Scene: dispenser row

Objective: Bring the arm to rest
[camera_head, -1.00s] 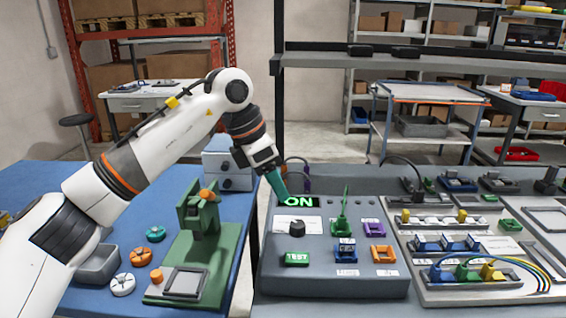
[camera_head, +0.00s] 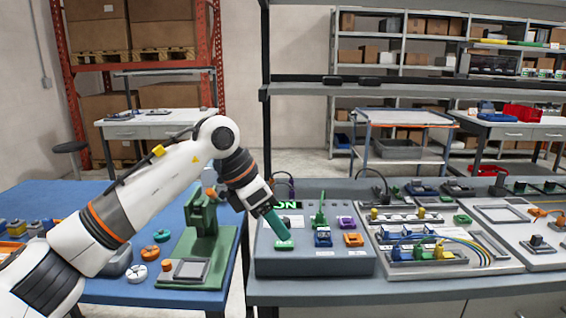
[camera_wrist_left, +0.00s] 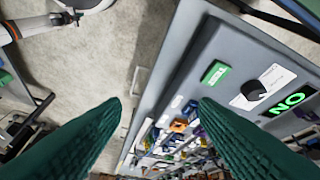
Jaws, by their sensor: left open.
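My left gripper (camera_head: 280,232), with green fingers, hangs over the front left part of the grey control panel (camera_head: 310,265). Its fingers are apart with nothing between them in the left wrist view (camera_wrist_left: 160,106). In the head view they cover part of the lit ON display and overlap the green TEST button (camera_head: 284,246).
A green press-like fixture (camera_head: 205,230) stands on the blue table (camera_head: 120,292) beneath my left arm. Boards with connectors and wires (camera_head: 430,240) fill the bench right of the panel. A gap with bare floor separates table and bench.

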